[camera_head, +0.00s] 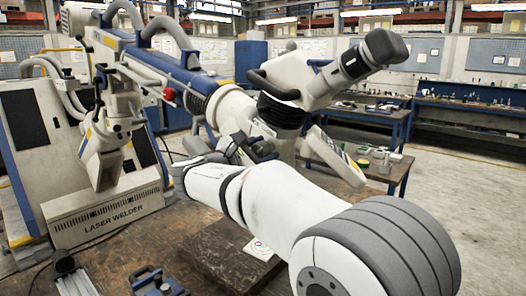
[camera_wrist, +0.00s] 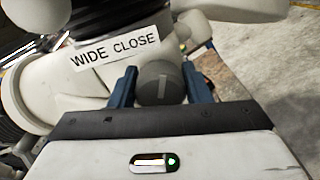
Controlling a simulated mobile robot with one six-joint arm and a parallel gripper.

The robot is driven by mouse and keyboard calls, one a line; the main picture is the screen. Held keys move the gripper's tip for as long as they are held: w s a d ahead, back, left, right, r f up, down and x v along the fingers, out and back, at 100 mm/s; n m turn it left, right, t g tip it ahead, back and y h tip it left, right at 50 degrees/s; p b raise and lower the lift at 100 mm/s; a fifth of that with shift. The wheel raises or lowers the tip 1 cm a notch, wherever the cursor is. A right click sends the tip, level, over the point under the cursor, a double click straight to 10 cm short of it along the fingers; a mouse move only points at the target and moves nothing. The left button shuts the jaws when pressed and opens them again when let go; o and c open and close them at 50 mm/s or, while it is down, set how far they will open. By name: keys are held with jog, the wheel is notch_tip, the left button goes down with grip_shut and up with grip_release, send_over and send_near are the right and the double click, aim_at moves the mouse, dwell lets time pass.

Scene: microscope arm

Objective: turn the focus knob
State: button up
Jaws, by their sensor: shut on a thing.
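The focus knob (camera_wrist: 157,84) is a round dark grey knob with a light line on its face. It sits on the pale microscope head just below a "WIDE CLOSE" label (camera_wrist: 115,48). My gripper (camera_wrist: 159,77) has its blue fingers on the left and right of the knob and is shut on it. In the head view, the white microscope head (camera_head: 295,75) with its dark eyepiece (camera_head: 384,47) stands at the upper middle. There my own arm covers the front of the scene, and I cannot make out the knob.
A laser welder (camera_head: 105,215) stands on the brown workbench (camera_head: 110,250) at left. Small blue-and-black tools (camera_head: 155,282) lie at the bench's front. A second table (camera_head: 385,172) with small items stands behind at right. Open floor (camera_head: 460,190) lies to the right.

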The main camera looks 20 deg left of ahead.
jog(key=o, duration=1)
jog(key=shift+s, duration=0.1)
jog(key=v, duration=0.7)
jog(key=shift+s+a+b, duration=0.2)
jog(key=shift+s+b, duration=0.15)
jog(key=shift+b, duration=0.05)
